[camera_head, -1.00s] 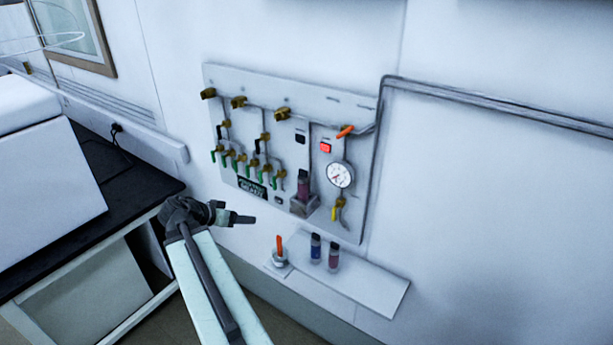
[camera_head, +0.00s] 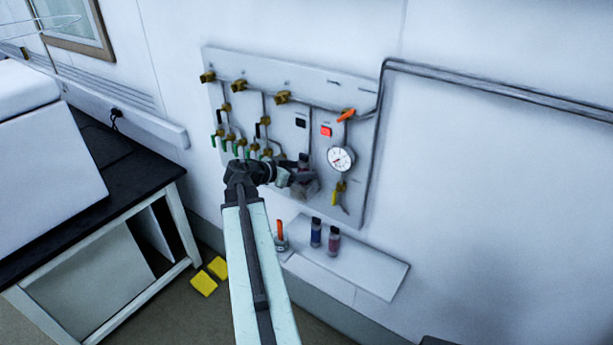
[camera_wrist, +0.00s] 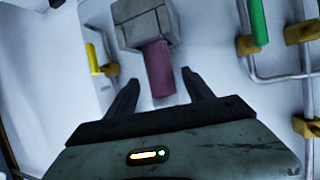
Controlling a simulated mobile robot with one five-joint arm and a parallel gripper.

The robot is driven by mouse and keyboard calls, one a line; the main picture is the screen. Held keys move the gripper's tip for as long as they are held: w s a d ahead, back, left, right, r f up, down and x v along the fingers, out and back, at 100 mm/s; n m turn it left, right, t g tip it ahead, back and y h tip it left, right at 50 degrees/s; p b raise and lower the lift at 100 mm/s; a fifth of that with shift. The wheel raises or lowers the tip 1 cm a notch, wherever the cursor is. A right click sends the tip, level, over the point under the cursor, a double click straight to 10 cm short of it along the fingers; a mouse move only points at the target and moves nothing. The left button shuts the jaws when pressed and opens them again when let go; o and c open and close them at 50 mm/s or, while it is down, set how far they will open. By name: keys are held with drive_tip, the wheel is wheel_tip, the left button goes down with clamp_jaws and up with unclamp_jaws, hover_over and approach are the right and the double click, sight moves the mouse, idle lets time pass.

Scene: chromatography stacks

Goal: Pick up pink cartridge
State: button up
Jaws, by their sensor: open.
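A pink cartridge (camera_wrist: 159,70) sits in a grey block holder (camera_wrist: 142,22) on the wall panel. In the wrist view it lies between the two fingers of my gripper (camera_wrist: 160,84). The fingers are open, with gaps visible at their tips on both sides of the cartridge. In the head view my gripper (camera_head: 294,178) is in front of the holder and hides most of this cartridge; its dark top (camera_head: 303,158) shows. Another pink-red cartridge (camera_head: 333,240) stands upright on the white shelf (camera_head: 370,268) below.
A blue cartridge (camera_head: 316,232) and an orange-handled item (camera_head: 280,233) stand on or beside the shelf. The panel (camera_head: 355,108) carries valves, pipes and a gauge (camera_head: 340,158) near my gripper. A black bench (camera_head: 120,160) is at left. Yellow blocks (camera_head: 204,283) lie on the floor.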

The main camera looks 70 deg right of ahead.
drive_tip(key=shift+x, duration=0.95)
drive_tip(key=shift+w+r, duration=0.1)
clamp_jaws()
